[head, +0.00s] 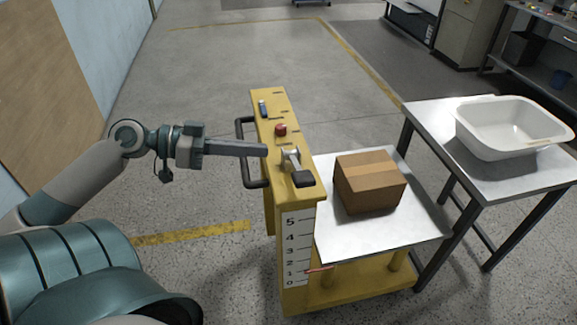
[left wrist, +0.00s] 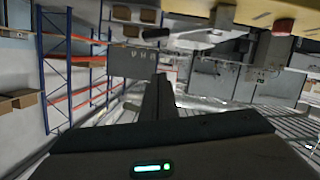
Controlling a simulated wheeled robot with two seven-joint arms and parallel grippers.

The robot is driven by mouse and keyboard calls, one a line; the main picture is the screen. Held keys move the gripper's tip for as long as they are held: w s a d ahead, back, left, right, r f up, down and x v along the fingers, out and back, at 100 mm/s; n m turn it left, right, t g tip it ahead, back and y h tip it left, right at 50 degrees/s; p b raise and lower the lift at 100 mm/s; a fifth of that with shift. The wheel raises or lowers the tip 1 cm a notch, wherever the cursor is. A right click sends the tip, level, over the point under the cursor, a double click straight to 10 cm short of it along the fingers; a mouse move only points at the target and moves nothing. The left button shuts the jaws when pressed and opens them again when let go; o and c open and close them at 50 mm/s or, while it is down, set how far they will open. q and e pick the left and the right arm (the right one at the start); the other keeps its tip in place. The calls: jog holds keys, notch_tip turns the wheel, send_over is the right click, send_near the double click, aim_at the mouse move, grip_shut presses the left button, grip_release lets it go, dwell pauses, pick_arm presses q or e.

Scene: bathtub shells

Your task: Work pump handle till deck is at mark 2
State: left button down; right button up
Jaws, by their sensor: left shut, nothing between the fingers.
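The yellow lift cart (head: 300,230) stands in the middle of the head view. Its pump handle (head: 291,158), a silver lever with a black grip, sits on the top panel; it also shows in the left wrist view (left wrist: 195,38). The deck (head: 390,233) carries a cardboard box (head: 369,182). The red pointer (head: 320,269) is near mark 1 on the white scale (head: 297,250). My left gripper (head: 264,150) is shut and empty, its tips by the panel's left edge, just left of the lever; whether they touch the panel is unclear. My right gripper is out of view.
A red knob (head: 281,130) sits on the panel behind the lever. A dark bar handle (head: 246,165) juts from the cart's left side, close to my left gripper. A table (head: 480,185) with a white tub (head: 510,128) stands right of the deck. Floor to the left is clear.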

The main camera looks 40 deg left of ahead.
pick_arm(q)
jog(key=p, duration=0.3)
send_over(299, 170)
jog(key=s+a, duration=0.1)
jog(key=s, duration=0.2)
jog(key=f, duration=0.2)
jog(key=shift+s+d+f+p, duration=0.15)
jog(key=shift+d+f+p, duration=0.1)
jog(key=shift+f, duration=0.7)
jog(key=shift+s+d+f+p, duration=0.1)
jog(key=shift+f+p, duration=0.1)
jog(key=shift+f, duration=0.7)
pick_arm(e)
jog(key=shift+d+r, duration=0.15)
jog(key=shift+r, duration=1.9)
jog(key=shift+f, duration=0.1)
